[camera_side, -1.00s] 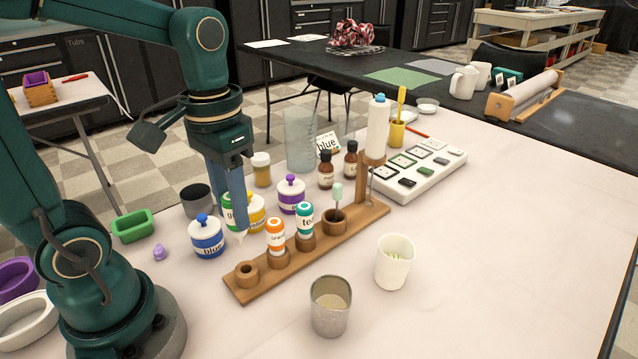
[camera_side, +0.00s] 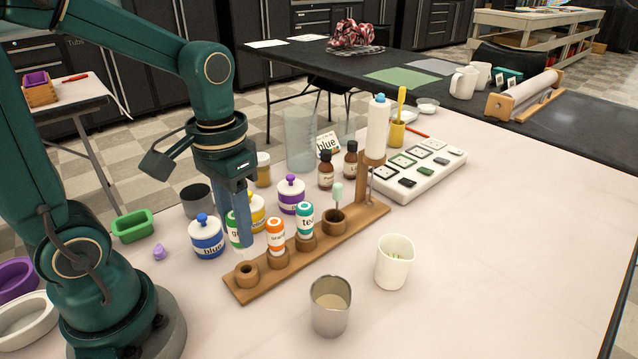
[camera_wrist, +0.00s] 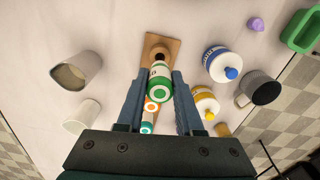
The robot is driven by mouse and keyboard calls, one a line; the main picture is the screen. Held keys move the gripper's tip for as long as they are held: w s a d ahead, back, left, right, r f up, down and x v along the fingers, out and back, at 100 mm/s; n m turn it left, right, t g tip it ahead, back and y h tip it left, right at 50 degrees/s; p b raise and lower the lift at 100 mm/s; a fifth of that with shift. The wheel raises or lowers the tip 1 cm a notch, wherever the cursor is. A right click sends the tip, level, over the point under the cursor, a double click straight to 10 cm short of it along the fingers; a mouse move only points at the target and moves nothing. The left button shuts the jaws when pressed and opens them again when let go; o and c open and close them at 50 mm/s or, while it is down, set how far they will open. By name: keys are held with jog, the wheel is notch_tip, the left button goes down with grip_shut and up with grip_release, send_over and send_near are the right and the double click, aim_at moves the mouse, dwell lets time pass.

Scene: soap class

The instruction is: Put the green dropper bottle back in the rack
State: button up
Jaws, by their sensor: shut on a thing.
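The green dropper bottle (camera_wrist: 160,84) is held between the two fingers of my gripper (camera_wrist: 156,100) in the wrist view. In the side view, one finger partly hides the bottle (camera_side: 232,224). My gripper (camera_side: 242,240) is shut on it, pointing down. The wooden rack (camera_side: 345,227) lies diagonally on the table. Its near-left socket (camera_side: 247,270) is empty and just below the fingertips. Whether the bottle's lower end touches the socket cannot be told. An orange bottle (camera_side: 276,236) and a teal bottle (camera_side: 305,220) stand upright in the neighbouring sockets.
A blue-lidded jar (camera_side: 206,240) and a yellow jar (camera_wrist: 205,103) stand close behind the rack. A metal cup (camera_side: 330,308) and a white cup (camera_side: 394,264) stand in front. A tall post (camera_side: 362,185) rises at the rack's far end. The table's right side is clear.

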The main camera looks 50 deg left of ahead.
jog(key=shift+f, duration=2.15)
jog(key=o, duration=0.7)
jog(key=shift+c, duration=0.2)
jog(key=o, duration=0.4)
jog(key=shift+r, duration=0.1)
jog(key=shift+r, duration=3.95)
